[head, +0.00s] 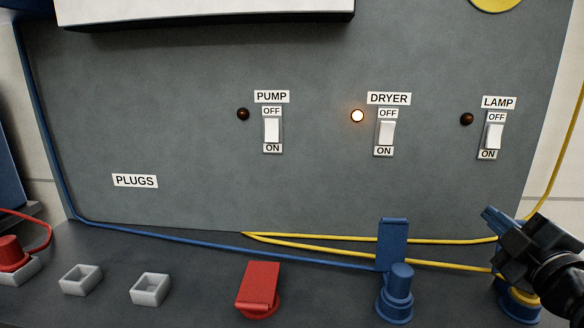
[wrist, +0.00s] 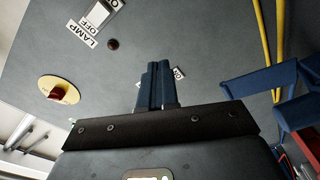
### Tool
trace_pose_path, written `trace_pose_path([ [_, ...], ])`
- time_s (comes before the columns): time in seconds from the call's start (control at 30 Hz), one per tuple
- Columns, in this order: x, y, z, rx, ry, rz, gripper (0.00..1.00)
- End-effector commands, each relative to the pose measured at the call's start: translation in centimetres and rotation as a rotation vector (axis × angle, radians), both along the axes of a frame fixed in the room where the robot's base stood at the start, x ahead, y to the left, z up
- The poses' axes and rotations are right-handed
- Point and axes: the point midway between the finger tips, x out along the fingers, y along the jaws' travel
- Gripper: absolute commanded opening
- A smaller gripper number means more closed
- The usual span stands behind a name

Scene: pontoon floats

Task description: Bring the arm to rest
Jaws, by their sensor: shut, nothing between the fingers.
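My gripper (head: 489,214) is at the lower right of the head view, in front of the grey panel (head: 200,180) and below the LAMP switch (head: 494,136). In the wrist view its blue fingers (wrist: 156,72) are shut together with nothing between them. In the head view it stands above a blue socket (head: 520,312) with a yellow part, and partly hides it. The gap between fingers and panel is hard to tell.
The PUMP switch (head: 272,130) and DRYER switch (head: 386,132) are on the panel; the DRYER light (head: 357,116) glows. Along the shelf stand a blue plug (head: 398,284), a red flap (head: 260,285), pale empty sockets (head: 150,289) and a red plug (head: 11,252). Blue and yellow cables cross behind.

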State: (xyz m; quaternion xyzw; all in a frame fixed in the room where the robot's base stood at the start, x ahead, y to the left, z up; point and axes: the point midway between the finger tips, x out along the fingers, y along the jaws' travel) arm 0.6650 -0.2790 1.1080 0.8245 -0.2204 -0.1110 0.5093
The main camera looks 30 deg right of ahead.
Motion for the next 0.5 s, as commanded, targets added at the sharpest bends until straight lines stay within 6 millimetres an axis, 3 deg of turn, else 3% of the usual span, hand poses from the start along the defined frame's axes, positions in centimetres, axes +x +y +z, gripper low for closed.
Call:
trace_pose_path([
  [0.03, -0.1, 1.9, -2.0, 0.065, -0.004, 0.020, 0.00],
  [0.2, -1.4, 7.5, -7.1, 0.268, -0.045, 0.060, 0.00],
  [0.5, -7.0, 16.8, -13.6, 0.586, -0.073, 0.134, 0.00],
])
